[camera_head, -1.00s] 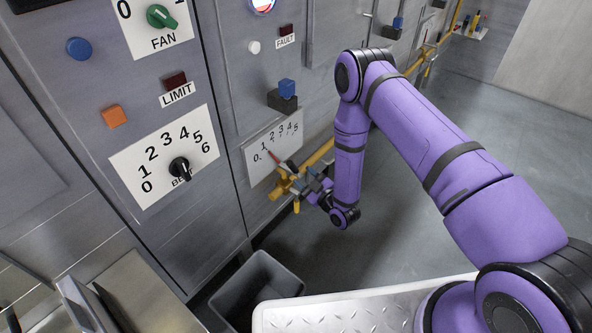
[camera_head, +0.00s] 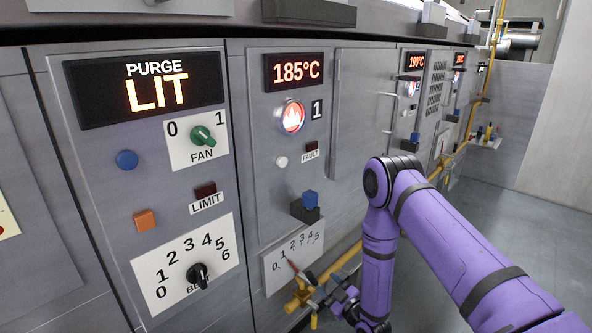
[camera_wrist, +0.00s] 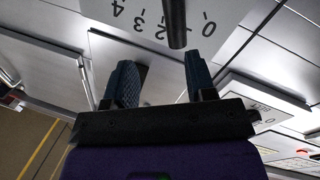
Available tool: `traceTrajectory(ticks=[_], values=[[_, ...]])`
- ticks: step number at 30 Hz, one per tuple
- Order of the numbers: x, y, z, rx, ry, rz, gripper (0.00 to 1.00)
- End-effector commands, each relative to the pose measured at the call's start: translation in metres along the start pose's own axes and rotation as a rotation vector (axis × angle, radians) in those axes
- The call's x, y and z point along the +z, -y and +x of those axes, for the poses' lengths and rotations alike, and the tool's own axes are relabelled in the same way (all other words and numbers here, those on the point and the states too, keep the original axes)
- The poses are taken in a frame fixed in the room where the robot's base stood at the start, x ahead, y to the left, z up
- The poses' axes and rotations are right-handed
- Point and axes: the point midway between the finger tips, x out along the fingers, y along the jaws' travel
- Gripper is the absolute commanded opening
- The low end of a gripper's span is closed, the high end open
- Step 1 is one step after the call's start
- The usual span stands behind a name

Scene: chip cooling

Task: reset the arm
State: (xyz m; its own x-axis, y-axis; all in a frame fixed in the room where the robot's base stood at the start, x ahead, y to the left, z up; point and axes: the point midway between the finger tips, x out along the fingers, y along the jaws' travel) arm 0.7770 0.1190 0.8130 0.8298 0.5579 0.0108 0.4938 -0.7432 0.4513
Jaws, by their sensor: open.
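My purple arm (camera_head: 378,255) reaches down the right side of the panels in the head view. My gripper (camera_head: 318,293) is low there, beside the yellow pipe and the dial plate marked 0 to 5 (camera_head: 312,243). A red pointer (camera_head: 294,266) on that plate has its tip near the 1. In the wrist view my gripper (camera_wrist: 160,80) is open, with two blue-grey fingers apart and nothing held between them. A dark rod (camera_wrist: 176,22) comes down from the top edge toward the gap between the fingers, in front of the numbered plate (camera_wrist: 215,18). Whether it touches a finger is unclear.
The left panel has a PURGE LIT display (camera_head: 155,90), a green FAN knob (camera_head: 203,135) and a black 0-to-6 knob (camera_head: 198,275). The middle panel has a 185°C display (camera_head: 297,72), a lit flame lamp (camera_head: 292,117) and a blue block (camera_head: 310,200). Open floor lies right.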

Motion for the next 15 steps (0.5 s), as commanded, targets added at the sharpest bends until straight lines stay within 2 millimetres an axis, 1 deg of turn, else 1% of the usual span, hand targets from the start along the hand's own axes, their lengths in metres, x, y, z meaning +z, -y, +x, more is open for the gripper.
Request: traceTrajectory(ticks=[1, 6, 10, 15], values=[[-0.011, -0.014, 0.009, 0.000, 0.014, -0.007, 0.51], [-0.044, -0.055, 0.032, -0.014, 0.103, -0.012, 0.51], [-0.071, -0.087, 0.042, -0.017, 0.175, -0.010, 0.51], [-0.107, -0.127, 0.046, -0.011, 0.270, 0.002, 0.51]])
